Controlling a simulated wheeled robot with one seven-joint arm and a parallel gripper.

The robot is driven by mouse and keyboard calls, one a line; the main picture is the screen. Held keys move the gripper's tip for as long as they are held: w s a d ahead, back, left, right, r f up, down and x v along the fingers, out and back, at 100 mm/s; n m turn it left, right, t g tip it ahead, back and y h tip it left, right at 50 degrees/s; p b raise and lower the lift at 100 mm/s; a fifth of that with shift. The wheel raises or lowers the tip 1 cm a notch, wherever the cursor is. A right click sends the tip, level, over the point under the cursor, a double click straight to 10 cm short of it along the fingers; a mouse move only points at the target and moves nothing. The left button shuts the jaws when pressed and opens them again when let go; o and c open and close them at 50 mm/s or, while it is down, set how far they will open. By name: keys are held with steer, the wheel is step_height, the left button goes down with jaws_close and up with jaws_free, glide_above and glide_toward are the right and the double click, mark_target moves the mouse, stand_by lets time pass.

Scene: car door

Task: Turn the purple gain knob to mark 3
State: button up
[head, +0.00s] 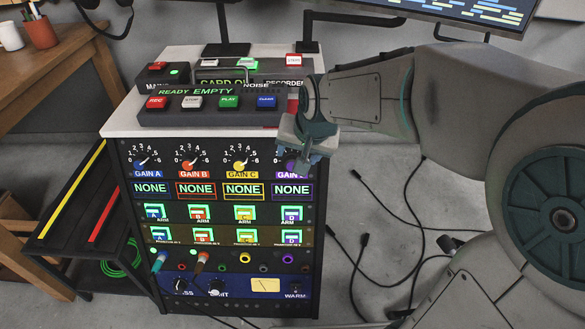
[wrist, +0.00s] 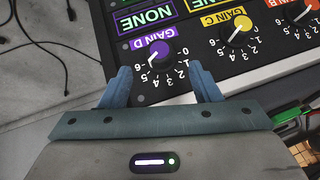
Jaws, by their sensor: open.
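The purple gain knob, under the label GAIN D, is in the wrist view (wrist: 161,56), ringed by a printed number scale. A pale pointer line shows on it, but I cannot tell its exact mark. In the head view my gripper covers most of this knob. My gripper (head: 303,158) is open in front of the knob at the panel's upper right. In the wrist view its two blue-grey fingers (wrist: 160,73) are spread to either side below the knob, with nothing between them. I see no contact with the knob.
The yellow GAIN C knob (wrist: 239,38) is beside the purple one, with the red GAIN B knob (head: 188,165) and blue GAIN A knob (head: 142,165) farther along. NONE displays and buttons sit below. A button console (head: 210,118) stands on top. Cables lie on the floor at right.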

mark_target(293, 163)
steer(key=b+x, duration=0.2)
steer(key=x, duration=0.4)
steer(key=shift+w+f, duration=0.1)
steer(key=shift+f, duration=0.15)
steer(key=c, duration=1)
